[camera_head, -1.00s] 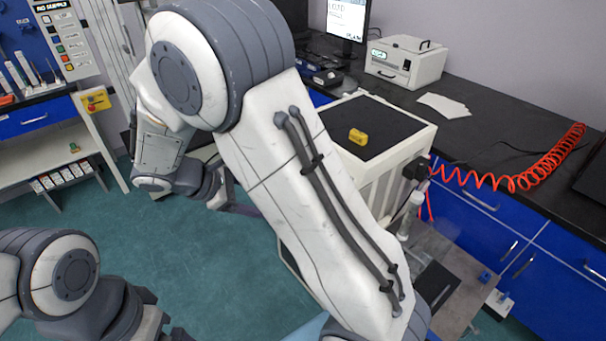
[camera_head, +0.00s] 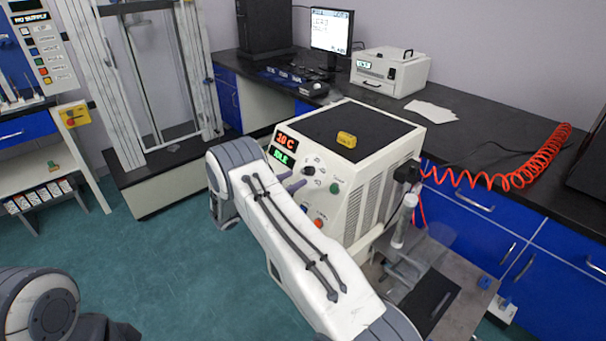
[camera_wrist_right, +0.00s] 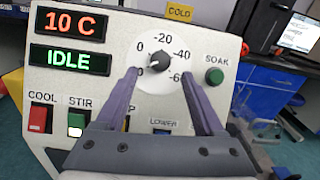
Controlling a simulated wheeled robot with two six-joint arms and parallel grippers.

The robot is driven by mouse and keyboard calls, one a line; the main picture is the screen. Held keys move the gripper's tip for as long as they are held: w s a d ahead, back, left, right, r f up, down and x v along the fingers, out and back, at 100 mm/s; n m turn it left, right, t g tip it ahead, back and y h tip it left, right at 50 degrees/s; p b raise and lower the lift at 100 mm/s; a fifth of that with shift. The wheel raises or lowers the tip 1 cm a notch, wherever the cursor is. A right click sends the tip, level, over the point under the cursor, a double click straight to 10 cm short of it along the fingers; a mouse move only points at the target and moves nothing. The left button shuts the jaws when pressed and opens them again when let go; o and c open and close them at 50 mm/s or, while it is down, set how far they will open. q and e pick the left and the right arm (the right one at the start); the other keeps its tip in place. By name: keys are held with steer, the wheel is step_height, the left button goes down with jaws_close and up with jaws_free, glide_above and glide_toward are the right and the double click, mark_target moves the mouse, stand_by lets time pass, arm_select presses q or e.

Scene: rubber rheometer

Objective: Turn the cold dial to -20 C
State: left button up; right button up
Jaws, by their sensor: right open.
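The cold dial shows in the right wrist view as a black knob (camera_wrist_right: 162,61) on a round white scale (camera_wrist_right: 150,84) marked 0, -20, -40 and -60. The knob's pointer is too small to read surely. A red display (camera_wrist_right: 75,23) reads 10 C and a green one (camera_wrist_right: 73,59) reads IDLE. My right gripper (camera_wrist_right: 162,75) is open, its purple fingers on either side of the knob's lower part; contact cannot be told. In the head view it (camera_head: 290,181) is at the machine's front panel. My left gripper is not visible.
The panel also has a green SOAK button (camera_wrist_right: 214,76), a red COOL switch (camera_wrist_right: 40,118) and a STIR switch (camera_wrist_right: 76,124). A yellow block (camera_head: 346,139) lies on the machine's black top. A red coiled hose (camera_head: 530,175) runs along the bench to the right.

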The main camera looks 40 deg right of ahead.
mark_target(305, 173)
steer(key=shift+w+d, duration=0.2)
steer(key=shift+d, duration=2)
jaws_close()
steer(key=shift+f, duration=0.1)
